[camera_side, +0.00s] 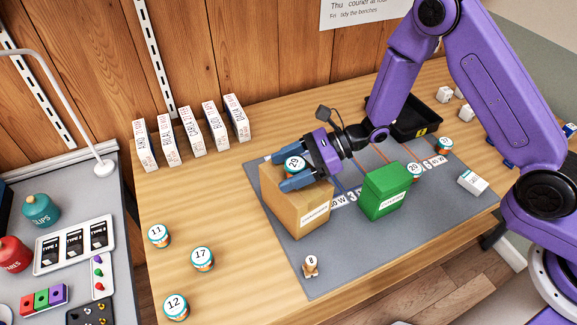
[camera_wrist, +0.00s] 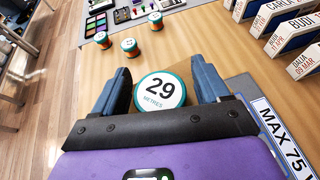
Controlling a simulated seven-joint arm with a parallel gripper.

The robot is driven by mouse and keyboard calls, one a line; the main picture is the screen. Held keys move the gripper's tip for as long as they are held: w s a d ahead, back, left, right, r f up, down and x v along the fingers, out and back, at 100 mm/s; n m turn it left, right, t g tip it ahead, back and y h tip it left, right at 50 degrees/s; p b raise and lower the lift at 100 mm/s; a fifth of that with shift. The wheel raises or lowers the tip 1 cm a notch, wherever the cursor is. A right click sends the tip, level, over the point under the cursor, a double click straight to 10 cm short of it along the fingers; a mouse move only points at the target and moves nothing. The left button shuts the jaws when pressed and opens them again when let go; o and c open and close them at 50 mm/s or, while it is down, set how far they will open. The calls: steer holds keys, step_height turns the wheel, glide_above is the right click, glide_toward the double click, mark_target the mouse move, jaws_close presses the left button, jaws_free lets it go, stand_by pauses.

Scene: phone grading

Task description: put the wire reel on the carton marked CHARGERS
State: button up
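The wire reel (camera_side: 294,163), marked 29, has a white top and a teal rim; it also shows in the wrist view (camera_wrist: 160,91). My gripper (camera_side: 293,168) has its blue fingers close on either side of the reel, also in the wrist view (camera_wrist: 161,85). I cannot tell whether they press on it. The reel is upright at the top of the brown carton (camera_side: 313,215), whose front label is small and seems to read CHARGERS. The reel's underside is hidden, so contact with the carton is not clear. A green carton (camera_side: 384,192) stands to its right, its label unreadable.
Reels marked 11 (camera_side: 159,236), 17 (camera_side: 202,258) and 12 (camera_side: 176,306) stand on the wood at the left. A small item marked 8 (camera_side: 311,265) stands in front of the brown carton. Upright name boxes (camera_side: 190,132) line the back. A black tray (camera_side: 415,121) lies behind the green carton.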

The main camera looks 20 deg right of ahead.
steer(key=shift+r, duration=0.2)
steer(key=v, duration=1.2)
steer(key=s+d+r+n+g+h, duration=0.1)
steer(key=s+r+n+g+h, duration=0.1)
steer(key=s+n+g, duration=0.4)
steer(key=s+r+n+g+h, duration=0.2)
steer(key=s+n+g+h, duration=0.1)
steer(key=s+n, duration=0.6)
steer(key=s+d+r+n+t+h, duration=0.2)
steer(key=s+d+n+t+h, duration=0.1)
steer(key=d+n, duration=0.4)
steer(key=s+d+r+n+t+h, duration=0.2)
steer(key=s+d+n+t+h, duration=0.1)
steer(key=s+d+n, duration=0.5)
steer(key=n+h, duration=0.1)
steer(key=n, duration=0.1)
steer(key=shift+d+n+t+h, duration=0.15)
steer(key=shift+n+t+h, duration=0.15)
steer(key=shift+n+h, duration=0.1)
